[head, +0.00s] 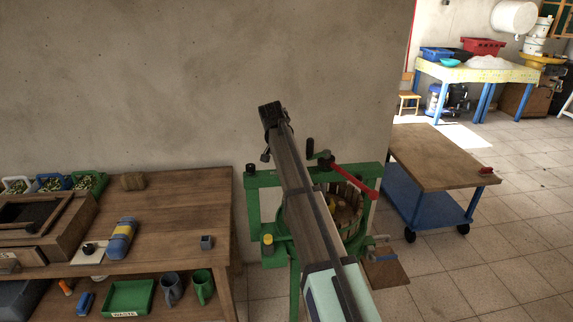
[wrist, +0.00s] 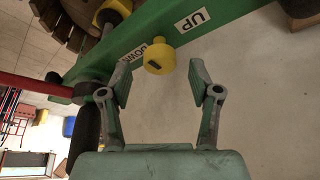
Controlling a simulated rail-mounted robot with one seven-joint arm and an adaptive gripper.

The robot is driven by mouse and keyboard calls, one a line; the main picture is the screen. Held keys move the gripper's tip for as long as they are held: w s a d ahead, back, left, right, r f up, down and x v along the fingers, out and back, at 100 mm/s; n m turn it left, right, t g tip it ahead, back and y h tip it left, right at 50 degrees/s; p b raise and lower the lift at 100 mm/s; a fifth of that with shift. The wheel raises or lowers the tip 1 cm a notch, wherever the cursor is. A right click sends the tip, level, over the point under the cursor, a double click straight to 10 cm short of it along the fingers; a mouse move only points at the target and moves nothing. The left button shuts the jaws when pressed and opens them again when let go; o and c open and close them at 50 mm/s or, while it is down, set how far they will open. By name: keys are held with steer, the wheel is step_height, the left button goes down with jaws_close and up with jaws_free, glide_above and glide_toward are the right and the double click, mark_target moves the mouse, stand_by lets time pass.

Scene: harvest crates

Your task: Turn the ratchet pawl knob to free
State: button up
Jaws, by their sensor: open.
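A yellow knob (wrist: 158,58) with a dark mark sits on the edge of a green beam (wrist: 140,37) in the wrist view, between the labels DOWN (wrist: 130,53) and UP (wrist: 193,19). I cannot tell which setting its mark points to. My gripper (wrist: 160,78) is open and empty. Its two fingers stand apart on either side of the knob's line, with the knob a little beyond the fingertips and not touched. In the head view the green press frame (head: 372,180) stands behind my arm, which hides part of it. My fingers cannot be made out clearly there.
A red handle (head: 352,179) projects at the press's right, near the slatted wooden basket (head: 349,209). In the wrist view a red bar (wrist: 35,86) lies left of my gripper. A wooden workbench (head: 180,215) stands left and a blue cart (head: 432,200) right.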

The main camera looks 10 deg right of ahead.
steer(key=v, duration=0.8)
steer(key=shift+r, duration=0.25)
steer(key=shift+s, duration=0.1)
steer(key=s+f+n+g+y, duration=0.1)
steer(key=s+f+n, duration=0.1)
steer(key=s+f, duration=0.9)
steer(key=s+f+n+g, duration=0.1)
steer(key=s+f+n, duration=0.25)
steer(key=f, duration=1.35)
steer(key=s+f+n+g+y, duration=0.1)
steer(key=s+f+n, duration=0.1)
steer(key=s+f, duration=0.85)
steer(key=s+d+f+g, duration=0.1)
steer(key=s+f+g, duration=0.1)
steer(key=s+f, duration=0.6)
steer(key=s+f+g, duration=0.2)
steer(key=s+f, duration=0.6)
steer(key=s, duration=1.2)
steer(key=s+d+f+g, duration=0.1)
steer(key=s+f+g, duration=0.2)
steer(key=s+f, duration=0.4)
steer(key=s, duration=0.6)
steer(key=shift+s+d+f+y, duration=0.35)
steer(key=shift+s+f+y, duration=0.05)
